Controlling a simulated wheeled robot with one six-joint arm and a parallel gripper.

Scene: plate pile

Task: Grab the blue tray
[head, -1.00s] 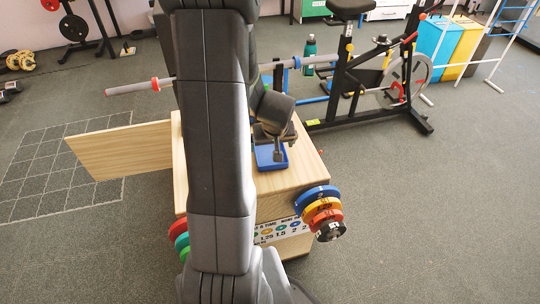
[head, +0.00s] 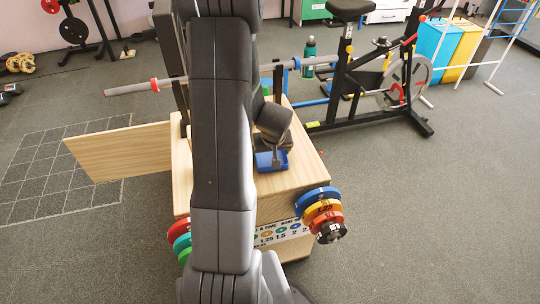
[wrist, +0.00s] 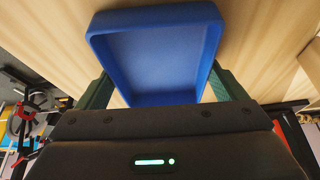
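The blue tray (head: 265,160) is on top of the wooden box, partly hidden by my gripper. In the wrist view the tray (wrist: 160,50) fills the upper middle, its shallow inside facing the camera. My gripper (wrist: 160,75) has its two green fingers spread wide, one along each side of the tray. The fingertips are hidden at the tray's sides, and I cannot tell whether they touch it. In the head view my gripper (head: 270,153) is low over the tray, its fingers mostly hidden.
The wooden box (head: 300,178) carries coloured weight discs (head: 318,205) at its right side. A wooden panel (head: 120,150) juts out left. A barbell (head: 140,88) runs behind the box. An exercise bike (head: 385,85) stands behind right. The floor right of the box is clear.

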